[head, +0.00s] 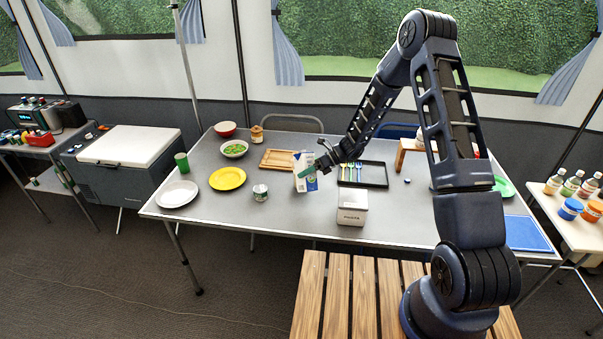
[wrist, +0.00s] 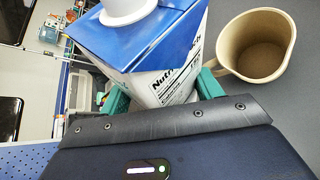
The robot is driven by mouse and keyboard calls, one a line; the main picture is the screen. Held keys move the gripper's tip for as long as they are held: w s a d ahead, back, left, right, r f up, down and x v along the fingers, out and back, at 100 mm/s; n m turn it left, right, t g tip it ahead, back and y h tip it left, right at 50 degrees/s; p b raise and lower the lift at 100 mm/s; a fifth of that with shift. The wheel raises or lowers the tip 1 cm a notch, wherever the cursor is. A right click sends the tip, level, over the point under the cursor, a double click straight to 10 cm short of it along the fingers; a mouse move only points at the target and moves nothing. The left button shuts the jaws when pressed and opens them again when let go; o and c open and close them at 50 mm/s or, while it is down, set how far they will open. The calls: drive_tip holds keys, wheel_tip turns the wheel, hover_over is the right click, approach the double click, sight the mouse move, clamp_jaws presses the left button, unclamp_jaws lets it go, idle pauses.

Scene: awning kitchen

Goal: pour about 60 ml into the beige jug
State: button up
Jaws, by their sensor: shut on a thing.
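My gripper (head: 308,163) is shut on a blue and white carton (head: 306,183), with its green fingers on either side. In the wrist view the carton (wrist: 150,50) shows a white round cap and printed side text. In the head view it looks about upright; I cannot tell whether its base touches the table. The beige jug (wrist: 229,42) stands open-topped beside the carton, upper right in the wrist view. I see its inner wall and floor, with no clear liquid in it. I cannot make the jug out in the head view; the carton or gripper may hide it.
A black tray (head: 374,182) with cutlery lies to the right, a wooden tray (head: 278,159) behind left. A small can (head: 260,193) and yellow plate (head: 228,179) are further left. Bare table lies around the can.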

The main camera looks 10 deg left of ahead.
sight(307, 182)
drive_tip(key=shift+s+d+f+m+g, duration=0.15)
drive_tip(key=shift+s+f+m+g, duration=0.3)
drive_tip(key=shift+m+g, duration=0.45)
drive_tip(key=shift+s+d+f+m+g+h, duration=0.1)
drive_tip(key=shift+s+f+m+g+h, duration=0.1)
drive_tip(key=shift+f+m, duration=0.25)
drive_tip(key=shift+s+f+m+g+h, duration=0.15)
drive_tip(key=shift+f+m+g, duration=0.1)
drive_tip(key=shift+f, duration=0.35)
drive_tip(key=shift+s+m+g, duration=0.15)
drive_tip(key=shift+m+g, duration=0.2)
drive_tip(key=shift+m, duration=0.05)
drive_tip(key=shift+w+r+m+g, duration=0.4)
drive_tip(key=shift+r+m, duration=0.2)
drive_tip(key=shift+r, duration=0.1)
drive_tip(key=shift+r+m+g, duration=0.6)
drive_tip(key=shift+r+m, duration=0.2)
drive_tip(key=shift+r, duration=0.05)
drive_tip(key=shift+w+r+m+g, duration=0.15)
drive_tip(key=shift+r+m+g, duration=0.35)
drive_tip(key=shift+r+m, duration=0.2)
drive_tip(key=shift+r, duration=0.1)
drive_tip(key=shift+s+d+r, duration=0.1)
drive_tip(key=shift+s, duration=0.35)
drive_tip(key=shift+s, duration=0.15)
